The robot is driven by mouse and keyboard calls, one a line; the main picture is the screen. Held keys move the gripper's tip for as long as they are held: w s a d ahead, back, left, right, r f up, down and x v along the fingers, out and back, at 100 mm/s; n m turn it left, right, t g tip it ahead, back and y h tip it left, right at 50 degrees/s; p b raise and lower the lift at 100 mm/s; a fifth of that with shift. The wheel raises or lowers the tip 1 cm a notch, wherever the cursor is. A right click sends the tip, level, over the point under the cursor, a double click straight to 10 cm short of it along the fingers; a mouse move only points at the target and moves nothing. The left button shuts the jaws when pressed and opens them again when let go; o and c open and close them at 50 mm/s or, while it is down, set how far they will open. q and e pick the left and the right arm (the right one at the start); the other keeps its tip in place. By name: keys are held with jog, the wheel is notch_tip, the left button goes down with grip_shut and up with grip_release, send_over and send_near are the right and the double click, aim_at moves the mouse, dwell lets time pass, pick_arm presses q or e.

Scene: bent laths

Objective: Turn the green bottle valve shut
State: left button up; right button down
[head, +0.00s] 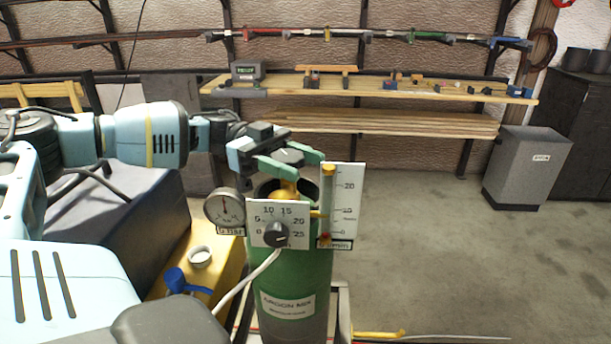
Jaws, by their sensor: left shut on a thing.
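The green gas bottle (290,270) stands upright in the middle of the head view, with a label reading "ARGON MIX". A brass valve body (284,191) sits at its top, with a dark grey valve knob (289,156) above it. My left gripper (290,160) comes in from the left, its green fingers shut on the knob from both sides. The fingers hide part of the knob. A round pressure gauge (225,208), a dial plate with a black knob (276,234) and a flow tube scale (342,200) are at the bottle's front. My right gripper is not in view.
A pale hose (246,284) runs down left from the dial. A wooden box with a white ring (200,257) and a blue object (185,281) is left of the bottle. A workbench (380,87) and a grey bin (527,167) stand behind. The floor at right is mostly clear.

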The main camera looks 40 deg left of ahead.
pick_arm(q)
jog(key=m+g+b, duration=0.1)
jog(key=g, duration=0.1)
jog(key=m+g+b, duration=0.1)
jog(key=b, duration=0.1)
jog(key=m+g+b, duration=0.1)
jog(key=g+b, duration=0.1)
jog(key=shift+s+f+m+g, duration=0.2)
jog(key=shift+f+m+g, duration=0.1)
jog(key=shift+f, duration=0.05)
jog(key=shift+m+g+b, duration=0.4)
jog(key=shift+g+b, duration=0.15)
jog(key=shift+g, duration=0.05)
jog(key=shift+s+r+m+g+y+b, duration=0.15)
jog(key=shift+m+g+y+b, duration=0.2)
jog(key=shift+g, duration=0.25)
jog(key=shift+s+r+m+g+y+b, duration=0.1)
jog(key=shift+m+g+y+b, duration=0.15)
jog(key=shift+m+g+b, duration=0.3)
jog(key=shift+a+m+g+y, duration=0.1)
jog(key=shift+m+g+y, duration=0.2)
jog(key=shift+g, duration=0.35)
jog(key=shift+s+r, duration=0.1)
jog(key=o, duration=1)
jog(key=shift+c, duration=0.2)
